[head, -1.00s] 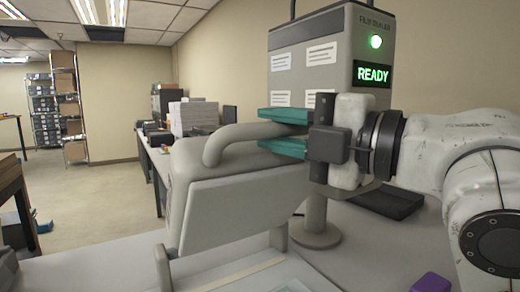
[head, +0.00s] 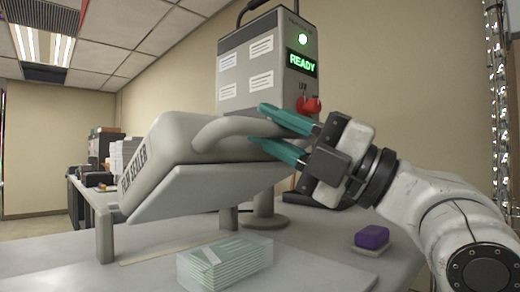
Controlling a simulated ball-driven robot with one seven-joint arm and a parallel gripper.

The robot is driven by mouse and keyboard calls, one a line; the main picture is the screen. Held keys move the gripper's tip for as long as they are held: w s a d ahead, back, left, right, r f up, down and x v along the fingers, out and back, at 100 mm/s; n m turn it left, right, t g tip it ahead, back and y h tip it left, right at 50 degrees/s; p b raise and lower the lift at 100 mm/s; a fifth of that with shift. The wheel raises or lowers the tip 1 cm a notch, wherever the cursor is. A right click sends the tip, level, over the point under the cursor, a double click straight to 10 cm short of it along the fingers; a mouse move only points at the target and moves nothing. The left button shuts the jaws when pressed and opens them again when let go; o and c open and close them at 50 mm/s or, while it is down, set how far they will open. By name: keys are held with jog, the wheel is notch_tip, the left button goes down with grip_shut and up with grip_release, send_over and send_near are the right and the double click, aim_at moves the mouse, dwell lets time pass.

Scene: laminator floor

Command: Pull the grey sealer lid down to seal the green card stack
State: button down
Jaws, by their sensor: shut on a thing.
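The grey sealer lid (head: 165,150), lettered "FILM SEALER", is raised and tilted, with its pale underside plate (head: 195,190) showing. My gripper (head: 262,124) has teal fingers, one above and one below the lid's curved grey handle (head: 225,130), and is shut on it. The fingers hide part of the handle. The pale green card stack (head: 225,265) lies below the lid on the grey surface, with open space between them. It looks wrapped in clear film.
The control tower (head: 255,65) stands behind the lid, with a green lamp, a lit "READY" display (head: 302,63) and a red knob (head: 308,105). A purple block (head: 371,237) on a pale pad sits at the right. Papers and boxes (head: 122,155) stand at the back left.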

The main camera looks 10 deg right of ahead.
notch_tip(320, 180, down, 11)
jog(key=s+d+n+y+b, duration=0.2)
jog(key=y+b, duration=0.1)
jog(key=b, duration=1.1)
jog(key=shift+s+f, duration=0.15)
jog(key=shift+s, duration=0.25)
jog(key=c, duration=1.3)
grip_release()
jog(key=shift+o, duration=0.2)
